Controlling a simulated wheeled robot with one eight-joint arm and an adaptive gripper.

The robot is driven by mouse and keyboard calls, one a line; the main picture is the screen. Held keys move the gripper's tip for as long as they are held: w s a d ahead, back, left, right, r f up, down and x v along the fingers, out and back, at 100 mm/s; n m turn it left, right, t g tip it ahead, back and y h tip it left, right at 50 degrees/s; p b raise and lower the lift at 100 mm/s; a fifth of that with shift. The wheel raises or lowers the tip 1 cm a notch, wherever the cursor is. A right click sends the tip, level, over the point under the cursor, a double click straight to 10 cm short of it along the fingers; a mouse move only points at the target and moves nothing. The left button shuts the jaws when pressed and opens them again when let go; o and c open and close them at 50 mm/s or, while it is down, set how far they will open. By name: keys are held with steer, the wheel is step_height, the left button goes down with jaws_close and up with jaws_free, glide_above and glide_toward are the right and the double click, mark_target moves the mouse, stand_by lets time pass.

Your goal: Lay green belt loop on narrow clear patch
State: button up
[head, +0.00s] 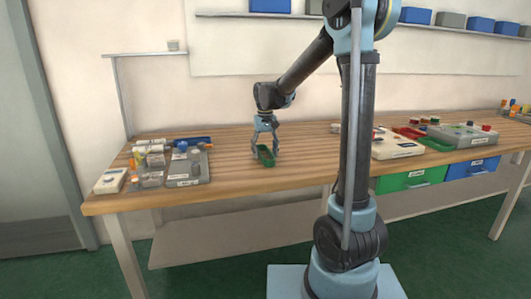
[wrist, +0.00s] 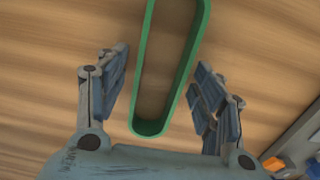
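The green belt loop (head: 266,156) is on the wooden bench, near the middle of its left half. In the wrist view the loop (wrist: 139,75) is a long narrow ring with bare wood inside; its far end is cut off by the top edge. My gripper (head: 265,148) points down over the loop. In the wrist view my gripper (wrist: 163,68) is open, with one finger on each side of the loop's near end. A small gap shows between each finger and the loop. No marked narrow patch can be made out.
A grey tray (head: 185,182) with small items stands on the bench at left, beside bottles and a white box (head: 111,181). A white device (head: 397,149) and another grey tray (head: 463,135) are at right. Bare wood (head: 225,160) lies between the left tray and the loop.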

step_height(320, 180, up, 12)
steer(key=s+d+f, duration=0.1)
steer(key=s+d, duration=0.7)
steer(key=d, duration=0.1)
steer(key=s+d+f+m+t, duration=0.1)
steer(key=s+d+f, duration=0.5)
steer(key=s+f, duration=0.3)
steer(key=s+d+f+m+t, duration=0.1)
steer(key=s+d+f, duration=0.5)
steer(key=s, duration=0.8)
step_height(320, 180, down, 3)
steer(key=shift+s+d+f+m, duration=0.2)
steer(key=shift+s+d+m, duration=0.2)
steer(key=shift+m, duration=0.1)
steer(key=shift+a, duration=0.1)
steer(key=shift+w+f, duration=0.2)
steer(key=shift+w, duration=0.25)
